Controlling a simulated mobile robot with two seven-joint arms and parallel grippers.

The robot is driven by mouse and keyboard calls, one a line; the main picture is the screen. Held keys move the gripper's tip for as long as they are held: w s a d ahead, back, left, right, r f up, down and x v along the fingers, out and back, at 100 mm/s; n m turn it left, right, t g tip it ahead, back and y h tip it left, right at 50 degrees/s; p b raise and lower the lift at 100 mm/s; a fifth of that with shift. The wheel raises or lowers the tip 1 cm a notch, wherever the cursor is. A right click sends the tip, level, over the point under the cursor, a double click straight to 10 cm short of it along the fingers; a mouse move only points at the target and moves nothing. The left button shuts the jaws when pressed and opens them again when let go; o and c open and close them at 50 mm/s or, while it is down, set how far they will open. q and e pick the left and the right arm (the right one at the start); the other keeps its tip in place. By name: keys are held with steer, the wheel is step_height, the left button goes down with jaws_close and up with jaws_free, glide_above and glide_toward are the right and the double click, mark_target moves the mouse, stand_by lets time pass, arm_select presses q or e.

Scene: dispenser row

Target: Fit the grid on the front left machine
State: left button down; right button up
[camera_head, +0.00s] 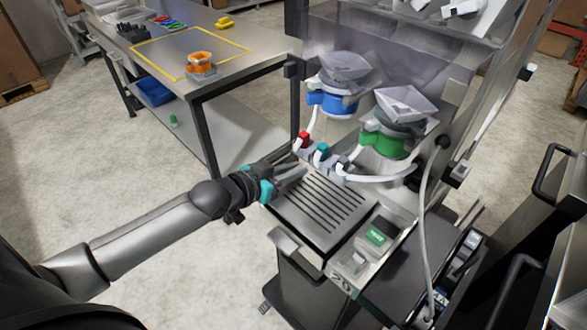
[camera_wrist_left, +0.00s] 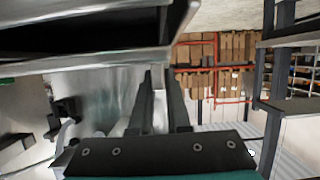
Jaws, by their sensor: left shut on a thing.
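The grid (camera_head: 318,210) is a grey metal plate with a row of dark slots. It lies at the front of the dispenser machine (camera_head: 353,262), below the spouts, and looks roughly level. I cannot tell whether it rests fully in its seat. My left gripper (camera_head: 291,172), with teal parts, is at the grid's back left edge and shut on it. In the left wrist view, the two dark fingers (camera_wrist_left: 164,103) reach up to a metal edge (camera_wrist_left: 90,62) at the top. My right gripper is not in view.
Blue (camera_head: 336,101) and green (camera_head: 385,143) dispenser heads with clear hoppers stand behind the grid, with white tubes and small valves near my gripper. A green-labelled box (camera_head: 375,237) sits right of the grid. A metal table (camera_head: 235,65) with an orange-banded part (camera_head: 201,66) stands behind left.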

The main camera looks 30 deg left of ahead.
arm_select(q)
steer(key=shift+f+b, duration=0.45)
steer(key=shift+f, duration=0.25)
steer(key=c, duration=0.8)
jaws_free()
steer(key=shift+f, duration=0.15)
steer(key=p+v, duration=0.3)
steer(key=v, duration=1.2)
steer(key=shift+p, duration=0.4)
steer(key=shift+s+a, duration=0.1)
